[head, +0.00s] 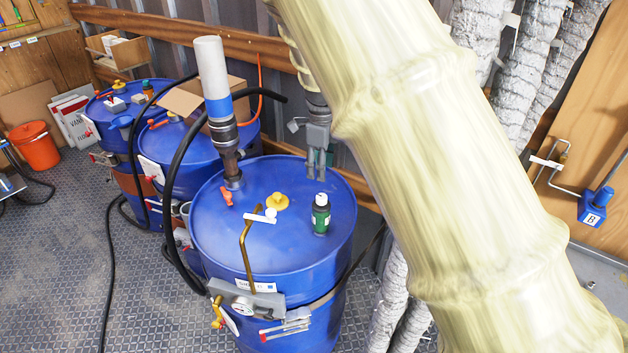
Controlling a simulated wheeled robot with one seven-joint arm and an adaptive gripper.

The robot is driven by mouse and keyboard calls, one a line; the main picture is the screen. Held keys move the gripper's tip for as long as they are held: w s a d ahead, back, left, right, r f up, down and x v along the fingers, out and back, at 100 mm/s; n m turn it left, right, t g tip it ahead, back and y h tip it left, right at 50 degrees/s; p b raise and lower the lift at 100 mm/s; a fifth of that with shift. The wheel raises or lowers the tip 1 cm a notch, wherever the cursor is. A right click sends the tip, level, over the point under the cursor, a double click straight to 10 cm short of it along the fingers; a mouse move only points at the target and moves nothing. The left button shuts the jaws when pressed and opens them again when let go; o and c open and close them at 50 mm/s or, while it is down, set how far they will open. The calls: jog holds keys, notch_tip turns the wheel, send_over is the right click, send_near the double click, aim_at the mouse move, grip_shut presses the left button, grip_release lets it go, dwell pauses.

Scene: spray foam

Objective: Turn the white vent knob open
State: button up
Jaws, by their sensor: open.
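My gripper (316,178) hangs over the far part of the drum lid, fingers pointing down. It is open and empty, behind and to the right of the knob and apart from it. Whether the fingertips touch the lid I cannot tell.
A green bottle (321,214) stands right of the knob. A yellow cap (277,201) and an upright pipe pump (218,100) are on the lid. More blue drums (188,140) stand behind left. My pale arm covers much of the right side.

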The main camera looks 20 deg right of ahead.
jog(key=p, duration=0.3)
send_over(322, 197)
jog(key=s, duration=0.2)
jog(key=f, duration=0.3)
jog(key=shift+s+d+f, duration=0.15)
jog(key=shift+d+f, duration=0.05)
jog(key=shift+f, duration=0.15)
jog(key=w+f, duration=0.1)
jog(key=f, duration=0.1)
jog(key=w+f+p, duration=0.1)
jog(key=f, duration=0.1)
jog(key=w+f, duration=0.2)
jog(key=shift+a+f, duration=0.15)
jog(key=shift+a, duration=0.05)
jog(key=shift+s, duration=0.3)
jog(key=shift+s+r, duration=0.8)
jog(key=shift+s, duration=0.35)
jog(key=shift+c, duration=0.9)
jog(key=c, duration=0.4)
jog(key=shift+w+f, duration=0.75)
jog(key=shift+w, duration=0.1)
jog(key=c, duration=0.4)
jog(key=shift+s+r, duration=0.15)
jog(key=shift+r, duration=0.05)
jog(key=shift+c, duration=0.2)
